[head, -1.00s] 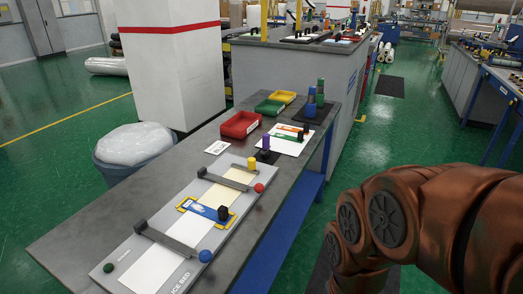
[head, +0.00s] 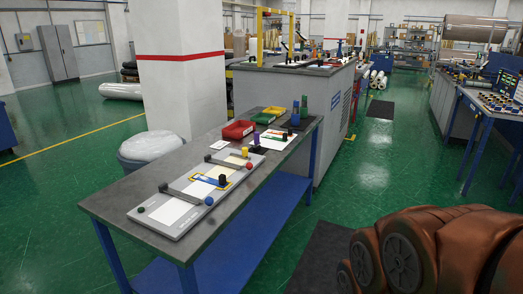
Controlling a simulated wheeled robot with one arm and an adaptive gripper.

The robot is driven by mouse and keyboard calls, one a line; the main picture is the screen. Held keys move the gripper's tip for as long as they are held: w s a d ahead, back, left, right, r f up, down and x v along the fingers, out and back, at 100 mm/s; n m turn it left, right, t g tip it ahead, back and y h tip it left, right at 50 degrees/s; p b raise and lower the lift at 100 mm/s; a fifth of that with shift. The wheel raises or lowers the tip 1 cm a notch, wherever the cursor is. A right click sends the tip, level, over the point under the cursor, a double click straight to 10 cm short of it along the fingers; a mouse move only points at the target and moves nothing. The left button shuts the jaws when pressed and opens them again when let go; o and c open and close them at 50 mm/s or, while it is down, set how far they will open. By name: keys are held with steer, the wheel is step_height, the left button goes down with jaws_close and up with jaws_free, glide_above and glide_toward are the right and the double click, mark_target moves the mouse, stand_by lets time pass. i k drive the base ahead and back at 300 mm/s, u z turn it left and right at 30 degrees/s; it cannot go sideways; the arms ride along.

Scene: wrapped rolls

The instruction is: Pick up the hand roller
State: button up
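I cannot tell for sure which item is the hand roller. On the grey workbench (head: 120,207) lies a long pale grey board (head: 185,230) with a white sheet and dark crossbars. Near its middle, a blue strip (head: 206,180) inside a yellow frame carries a short black cylinder (head: 222,179). Just past the board's far end, a purple upright cylinder (head: 257,139) stands at a dark base. My gripper is out of view. Only my copper-coloured arm links show at the lower right, well apart from the bench.
Red (head: 238,135), green (head: 263,121) and yellow (head: 274,112) trays stand along the bench's far part. Green and blue cylinders (head: 304,104) stand near its far right corner. A bagged bin (head: 150,147) is behind the bench.

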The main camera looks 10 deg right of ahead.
mark_target(256, 147)
steer(key=z, duration=0.65)
steer(key=i, duration=2.25)
steer(key=u, duration=1.3)
steer(key=i, duration=0.65)
steer(key=u, duration=0.75)
